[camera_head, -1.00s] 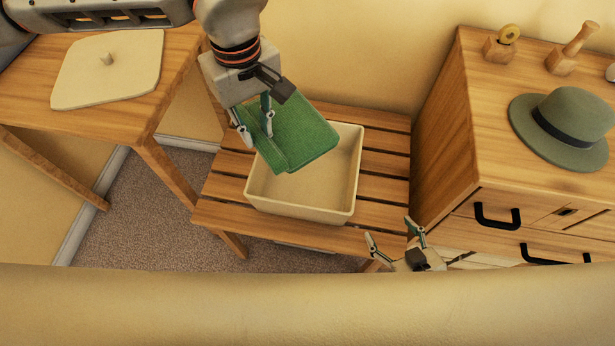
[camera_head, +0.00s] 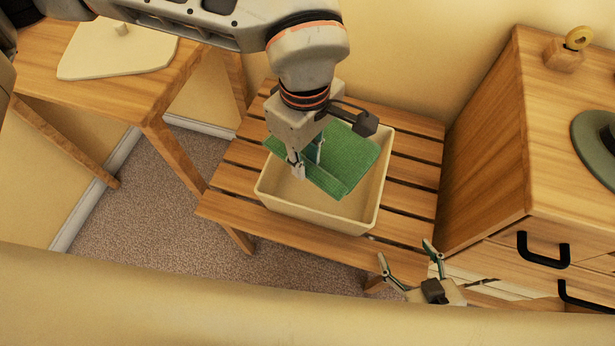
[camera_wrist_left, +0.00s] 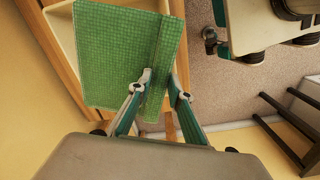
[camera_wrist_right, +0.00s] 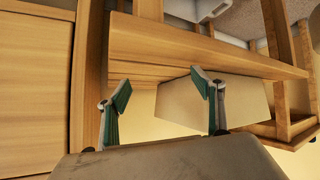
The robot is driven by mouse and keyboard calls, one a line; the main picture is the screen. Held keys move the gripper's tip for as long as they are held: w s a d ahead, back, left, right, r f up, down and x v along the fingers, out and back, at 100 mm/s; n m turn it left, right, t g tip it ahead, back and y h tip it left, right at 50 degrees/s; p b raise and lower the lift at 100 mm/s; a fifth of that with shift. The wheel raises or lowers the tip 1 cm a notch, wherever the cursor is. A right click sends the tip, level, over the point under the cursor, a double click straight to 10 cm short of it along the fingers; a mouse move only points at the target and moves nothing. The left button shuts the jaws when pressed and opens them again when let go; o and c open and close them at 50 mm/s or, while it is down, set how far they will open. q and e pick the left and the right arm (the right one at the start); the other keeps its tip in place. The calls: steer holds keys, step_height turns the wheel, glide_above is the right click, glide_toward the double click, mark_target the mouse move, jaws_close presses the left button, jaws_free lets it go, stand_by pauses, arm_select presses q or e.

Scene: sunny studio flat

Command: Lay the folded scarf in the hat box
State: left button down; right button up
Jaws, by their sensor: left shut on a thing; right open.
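The folded green scarf (camera_head: 345,155) is held by my left gripper (camera_head: 308,165) over the cream hat box (camera_head: 335,218). Part of the scarf overlaps the box opening in the head view; whether it touches the box floor I cannot tell. In the left wrist view the scarf (camera_wrist_left: 115,55) is pinched near one edge between the fingers (camera_wrist_left: 160,90), with the box rim (camera_wrist_left: 62,25) behind it. My right gripper (camera_head: 408,265) is open and empty, low in front of the bench; its spread fingers also show in the right wrist view (camera_wrist_right: 162,95).
The box stands on a slatted wooden bench (camera_head: 228,205). At right is a wooden drawer cabinet (camera_head: 490,150) with a grey-green hat (camera_head: 595,140) and a wooden holder (camera_head: 565,55). At left a wooden table (camera_head: 40,85) bears a pale board (camera_head: 120,60).

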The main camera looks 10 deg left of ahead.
arm_select(q)
step_height(320, 180, down, 3)
steer(key=shift+f, duration=0.1)
arm_select(e)
steer(key=shift+w+r, duration=0.1)
steer(key=shift+w, duration=0.2)
arm_select(q)
steer(key=shift+f, duration=0.2)
arm_select(e)
steer(key=shift+w+r, duration=0.2)
steer(key=shift+w, duration=0.05)
steer(key=shift+s+a+f+b, duration=0.15)
steer(key=shift+s+f+b, duration=0.2)
steer(key=shift+b, duration=0.55)
arm_select(q)
step_height(320, 180, down, 6)
steer(key=shift+r, duration=0.2)
arm_select(e)
steer(key=shift+w+r, duration=0.15)
steer(key=shift+r, duration=0.05)
arm_select(q)
steer(key=shift+f, duration=0.1)
steer(key=c, duration=1.8)
jaws_free()
steer(key=shift+f, duration=0.1)
steer(key=shift+c, duration=0.2)
arm_select(e)
steer(key=shift+f, duration=0.1)
